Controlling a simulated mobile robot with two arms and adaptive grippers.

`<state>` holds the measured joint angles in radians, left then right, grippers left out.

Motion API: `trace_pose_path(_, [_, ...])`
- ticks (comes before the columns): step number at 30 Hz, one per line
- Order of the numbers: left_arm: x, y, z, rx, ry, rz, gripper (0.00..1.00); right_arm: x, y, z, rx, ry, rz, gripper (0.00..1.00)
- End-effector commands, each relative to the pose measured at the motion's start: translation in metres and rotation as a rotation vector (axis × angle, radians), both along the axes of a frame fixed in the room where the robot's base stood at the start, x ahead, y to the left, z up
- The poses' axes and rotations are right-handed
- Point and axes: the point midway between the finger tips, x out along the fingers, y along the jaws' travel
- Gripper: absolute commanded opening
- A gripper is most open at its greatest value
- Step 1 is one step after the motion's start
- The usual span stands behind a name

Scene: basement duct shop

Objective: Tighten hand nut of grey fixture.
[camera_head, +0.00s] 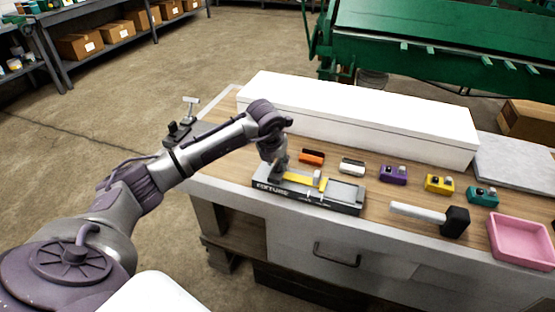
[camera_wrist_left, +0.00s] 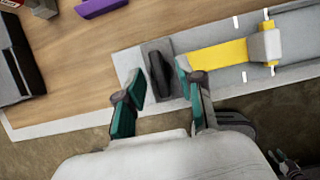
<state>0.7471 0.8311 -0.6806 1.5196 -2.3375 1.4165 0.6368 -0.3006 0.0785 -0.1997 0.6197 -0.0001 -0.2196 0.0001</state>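The grey fixture (camera_head: 345,197), marked FIXTURE on its front, lies along the front edge of the wooden bench. A yellow bar (camera_wrist_left: 220,55) runs along it to a light grey block (camera_wrist_left: 264,45). In the left wrist view a black hand nut (camera_wrist_left: 160,75) stands on a dark grey plate at one end of the fixture. My left gripper (camera_head: 278,168) is over that end. In the left wrist view its teal-padded fingers (camera_wrist_left: 162,88) are apart, one on each side of the nut; I cannot tell whether they touch it. The arm hides the nut in the head view. My right gripper is not in view.
Behind the fixture are small orange (camera_head: 312,157), white (camera_head: 352,167), purple (camera_head: 394,175), yellow (camera_head: 438,184) and teal (camera_head: 483,196) pieces. A mallet (camera_head: 418,213) and pink tray (camera_head: 522,243) lie to the right. A long white box (camera_head: 350,112) stands behind.

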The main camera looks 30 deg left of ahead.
Motion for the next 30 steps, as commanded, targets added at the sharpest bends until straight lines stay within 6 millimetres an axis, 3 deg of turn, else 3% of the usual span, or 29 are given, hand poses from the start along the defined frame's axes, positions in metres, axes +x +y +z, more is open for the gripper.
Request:
trace_pose_path(11, [0.0022, 0.0008, -0.0056, 0.002, -0.001, -0.001, 0.38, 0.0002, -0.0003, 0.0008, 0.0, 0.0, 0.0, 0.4])
trace_pose_path(18, [0.0022, 0.0008, -0.0053, 0.001, -0.001, -0.001, 0.0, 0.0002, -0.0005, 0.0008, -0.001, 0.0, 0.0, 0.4])
trace_pose_path(30, [0.0023, 0.0014, -0.0061, 0.001, -0.002, -0.031, 0.0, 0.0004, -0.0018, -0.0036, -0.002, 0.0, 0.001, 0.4])
